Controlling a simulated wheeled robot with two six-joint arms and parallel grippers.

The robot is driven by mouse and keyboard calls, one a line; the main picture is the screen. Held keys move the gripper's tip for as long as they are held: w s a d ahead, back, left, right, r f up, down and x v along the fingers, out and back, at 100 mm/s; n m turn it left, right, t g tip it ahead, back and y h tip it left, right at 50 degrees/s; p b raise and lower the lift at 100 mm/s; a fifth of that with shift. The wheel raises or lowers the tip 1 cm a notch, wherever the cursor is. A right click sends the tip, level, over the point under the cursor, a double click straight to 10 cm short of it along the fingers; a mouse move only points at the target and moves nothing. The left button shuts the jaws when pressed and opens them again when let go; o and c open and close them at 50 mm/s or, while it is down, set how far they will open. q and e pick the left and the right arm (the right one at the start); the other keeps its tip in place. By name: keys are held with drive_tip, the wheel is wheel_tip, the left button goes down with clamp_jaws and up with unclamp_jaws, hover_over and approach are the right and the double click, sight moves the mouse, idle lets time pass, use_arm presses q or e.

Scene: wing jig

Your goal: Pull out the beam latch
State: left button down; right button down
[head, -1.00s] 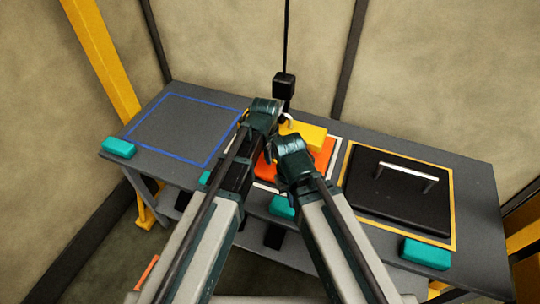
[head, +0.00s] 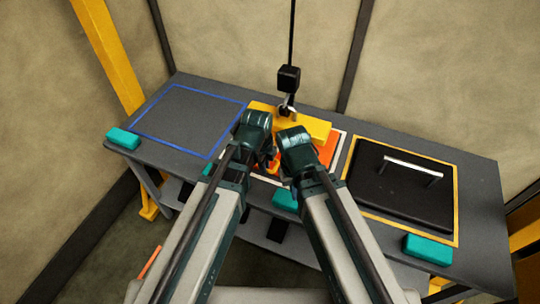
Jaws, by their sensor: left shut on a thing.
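The yellow beam (head: 313,127) lies across the orange block (head: 328,150) in the middle of the bench, under a hanging hook (head: 287,110). My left gripper (head: 270,163) is on the near side of the beam, apart from the hook. It is shut on a small part, which I take to be the beam latch; the hand hides most of it. My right gripper (head: 296,150) is just to the right, over the orange block. Its fingers are hidden behind its own wrist.
A black block (head: 289,78) hangs on a cable above the hook. A black panel with a silver handle (head: 412,167) lies in a yellow outline at right. A blue-outlined area (head: 190,122) at left is empty. Teal blocks (head: 123,138) (head: 428,249) sit along the front edge.

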use_arm(q)
drive_tip(key=shift+s+a, duration=0.1)
drive_tip(key=shift+s, duration=0.1)
drive_tip(key=c, duration=0.9)
unclamp_jaws()
drive_tip(key=shift+o, duration=0.2)
drive_tip(key=shift+r, duration=0.2)
use_arm(e)
drive_tip(key=shift+r, duration=0.2)
use_arm(q)
wheel_tip(320, 180, up, 13)
drive_tip(key=s+p, duration=0.2)
drive_tip(key=p, duration=1.1)
drive_tip(key=shift+a+r+p, duration=0.15)
drive_tip(key=shift+a+p, duration=0.2)
drive_tip(key=shift+a, duration=0.05)
use_arm(e)
wheel_tip(320, 180, up, 13)
drive_tip(key=shift+r, duration=0.15)
